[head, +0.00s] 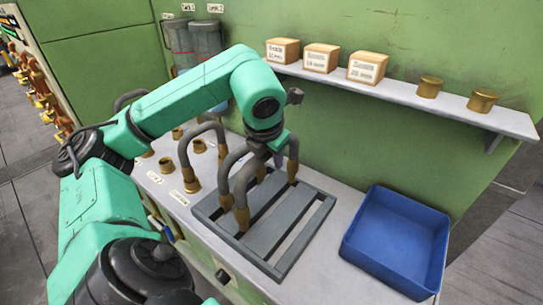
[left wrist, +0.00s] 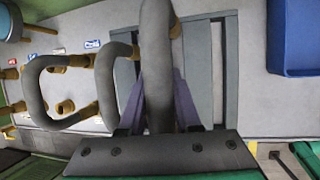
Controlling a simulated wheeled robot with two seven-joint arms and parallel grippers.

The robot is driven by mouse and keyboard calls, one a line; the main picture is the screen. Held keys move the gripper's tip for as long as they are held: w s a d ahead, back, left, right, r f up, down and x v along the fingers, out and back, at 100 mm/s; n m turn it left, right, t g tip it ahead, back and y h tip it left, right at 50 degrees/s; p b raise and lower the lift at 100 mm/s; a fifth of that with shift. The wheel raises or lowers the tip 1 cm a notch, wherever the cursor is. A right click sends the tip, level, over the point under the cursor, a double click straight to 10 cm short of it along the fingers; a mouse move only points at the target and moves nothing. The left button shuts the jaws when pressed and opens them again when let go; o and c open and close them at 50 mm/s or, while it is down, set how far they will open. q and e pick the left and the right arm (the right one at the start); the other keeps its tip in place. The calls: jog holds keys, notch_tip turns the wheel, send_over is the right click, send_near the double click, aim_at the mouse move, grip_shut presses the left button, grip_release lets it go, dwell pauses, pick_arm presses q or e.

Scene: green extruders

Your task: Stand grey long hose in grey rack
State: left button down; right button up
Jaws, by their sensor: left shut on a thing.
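My left gripper (head: 264,150) is shut on a grey arched hose (head: 241,188) with brass ends, above the grey slatted rack (head: 318,222). The hose hangs with its ends down, one near the rack's left side and one near its back. I cannot tell whether the ends touch the rack. In the left wrist view the held hose (left wrist: 157,55) runs between the purple fingers (left wrist: 160,108). Another grey arched hose (head: 228,163) stands just behind it, partly hidden, at the rack. My right gripper is not in view.
A blue bin (head: 396,240) sits right of the rack. A wall shelf (head: 420,96) above holds boxes (head: 321,58) and brass caps (head: 482,101). Grey canisters (head: 205,42) stand at the back left.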

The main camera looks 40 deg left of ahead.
pick_arm(q)
jog(key=shift+f+b, duration=1.95)
jog(key=shift+f, duration=0.15)
jog(key=c, duration=0.5)
grip_release()
jog(key=shift+r, duration=0.1)
jog(key=p+v, duration=0.7)
jog(key=v, duration=0.7)
jog(key=shift+r+p, duration=0.15)
jog(key=shift+p, duration=0.25)
jog(key=shift+s, duration=0.25)
